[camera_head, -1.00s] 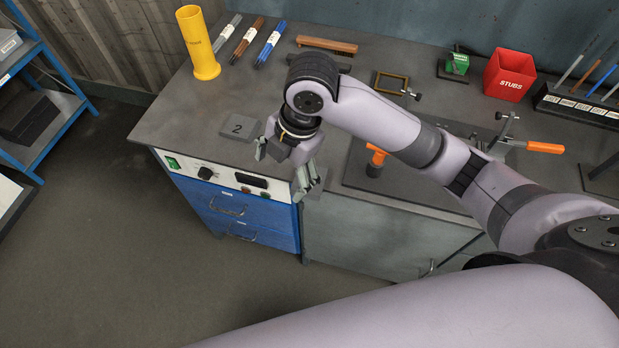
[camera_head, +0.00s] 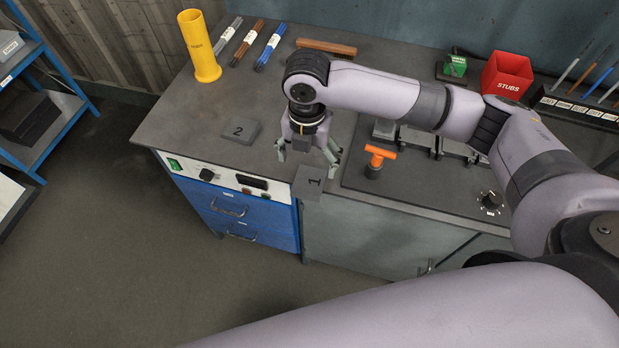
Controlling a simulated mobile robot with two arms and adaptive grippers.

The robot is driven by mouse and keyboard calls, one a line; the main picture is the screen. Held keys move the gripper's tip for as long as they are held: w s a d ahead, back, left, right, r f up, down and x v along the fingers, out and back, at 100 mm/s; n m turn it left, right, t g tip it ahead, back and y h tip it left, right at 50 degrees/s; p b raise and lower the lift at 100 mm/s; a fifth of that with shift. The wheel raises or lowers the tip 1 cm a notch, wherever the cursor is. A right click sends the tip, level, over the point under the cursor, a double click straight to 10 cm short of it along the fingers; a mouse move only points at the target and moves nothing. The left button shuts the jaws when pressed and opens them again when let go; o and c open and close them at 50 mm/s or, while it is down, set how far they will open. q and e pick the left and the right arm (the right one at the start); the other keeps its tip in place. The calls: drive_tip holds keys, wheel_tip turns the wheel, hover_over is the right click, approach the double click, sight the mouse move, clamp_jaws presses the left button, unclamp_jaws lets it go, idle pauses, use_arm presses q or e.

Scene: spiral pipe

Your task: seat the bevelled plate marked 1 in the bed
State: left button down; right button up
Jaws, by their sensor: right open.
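The grey plate marked 1 (camera_head: 312,183) lies at the front edge of the bench, label side up. My right gripper (camera_head: 307,154) is open and empty, pointing down just behind that plate. Its fingers are spread, and I cannot tell whether one touches the plate. A similar grey plate marked 2 (camera_head: 240,131) lies on the bench to the left. A grey fixture (camera_head: 418,139), perhaps the bed, stands on a dark base plate to the right, partly hidden behind my right arm. My left gripper is not in view.
An orange T-handled tool (camera_head: 379,156) stands right of the gripper, and a black knob (camera_head: 490,201) sits near the right front. The bench's left front is clear.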

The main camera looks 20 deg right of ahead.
sight(309, 180)
wheel_tip(309, 180, down, 2)
drive_tip(key=shift+f, duration=0.2)
drive_tip(key=f+p, duration=0.1)
drive_tip(key=f, duration=0.3)
drive_tip(key=shift+d+f+p, duration=0.15)
drive_tip(key=shift+d+p, duration=0.05)
drive_tip(key=shift+p, duration=0.2)
drive_tip(key=shift+f, duration=0.4)
drive_tip(key=shift+w+r, duration=0.1)
clamp_jaws()
